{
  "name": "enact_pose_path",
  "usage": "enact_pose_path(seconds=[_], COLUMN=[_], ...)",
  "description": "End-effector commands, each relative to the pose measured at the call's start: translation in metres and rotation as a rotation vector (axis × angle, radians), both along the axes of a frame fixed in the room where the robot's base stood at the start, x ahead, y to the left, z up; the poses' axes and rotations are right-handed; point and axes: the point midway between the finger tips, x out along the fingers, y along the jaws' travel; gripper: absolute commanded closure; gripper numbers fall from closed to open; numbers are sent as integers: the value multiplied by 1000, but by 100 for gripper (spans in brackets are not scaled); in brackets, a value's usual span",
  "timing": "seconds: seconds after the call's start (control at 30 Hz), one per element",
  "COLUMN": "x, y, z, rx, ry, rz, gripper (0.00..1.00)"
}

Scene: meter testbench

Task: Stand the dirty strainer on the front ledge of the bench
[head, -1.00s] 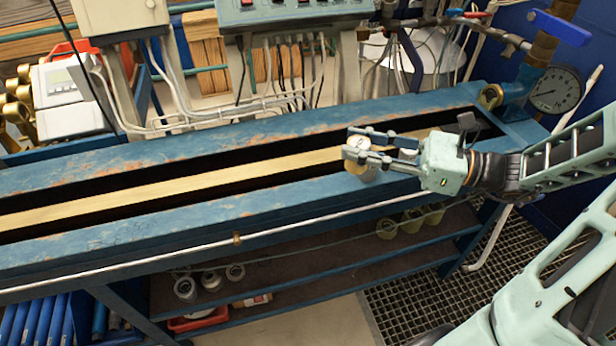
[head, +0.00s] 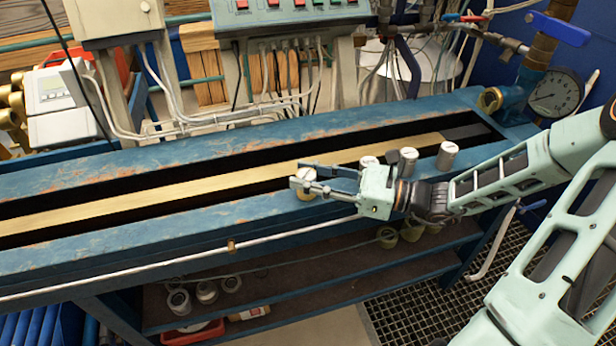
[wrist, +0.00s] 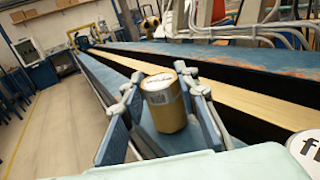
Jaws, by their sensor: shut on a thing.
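My gripper (head: 308,181) is over the front ledge (head: 250,212) of the blue bench, left of the other canisters. It is shut on a short upright cylinder with a silvery top and a yellowish, stained side, which I take as the dirty strainer (head: 306,191). In the wrist view the strainer (wrist: 166,103) sits between the two fingers with a marked label on top. I cannot tell whether its base touches the ledge. Three silvery cylinders (head: 369,163), (head: 408,161), (head: 447,156) stand to the right, partly behind my arm.
A long dark slot with a brass-coloured bar (head: 180,198) runs along the bench behind the front ledge. A pressure gauge (head: 554,92) stands at the right end. A pipe (head: 180,260) runs along the bench front. The ledge to the left is clear.

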Motion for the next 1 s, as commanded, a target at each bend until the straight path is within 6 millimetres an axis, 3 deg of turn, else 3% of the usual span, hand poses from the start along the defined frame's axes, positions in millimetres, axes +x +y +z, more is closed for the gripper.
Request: enact_pose_path(seconds=[0.3, 0.33, 0.47, 0.8, 1.0], x=[0, 0, 0, 0, -8], y=[0, 0, 0, 0, -29], z=[-2, -2, -2, 2, 1], rx=[1, 0, 0, -1, -2], ry=[-1, -1, -1, -2, -3], rz=[1, 0, 0, 0, -5], gripper=[98, 70, 55, 54, 54])
